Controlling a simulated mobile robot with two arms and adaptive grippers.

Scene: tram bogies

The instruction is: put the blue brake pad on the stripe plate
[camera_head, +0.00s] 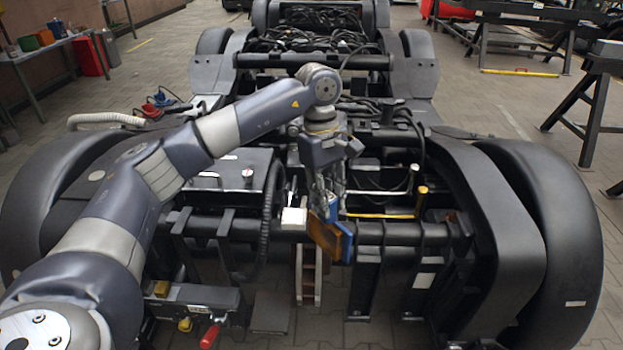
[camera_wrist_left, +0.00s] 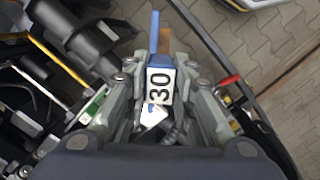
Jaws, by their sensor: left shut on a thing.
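The blue brake pad (camera_head: 346,238) has a blue edge and an orange-brown face. My left gripper (camera_head: 328,198) is shut on it and holds it, tilted, over the front crossbar of the bogie. In the left wrist view the pad (camera_wrist_left: 155,28) sticks out beyond the fingers of my left gripper (camera_wrist_left: 160,80), with a white label reading 30 between them. I cannot make out a stripe plate for certain in either view. My right gripper is in neither view.
The black bogie frame (camera_head: 455,180) with large curved side covers fills the middle. Cables and a yellow rod (camera_head: 378,215) lie near the gripper. A bench (camera_head: 40,55) stands at the back left and a trestle (camera_head: 592,110) at the right.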

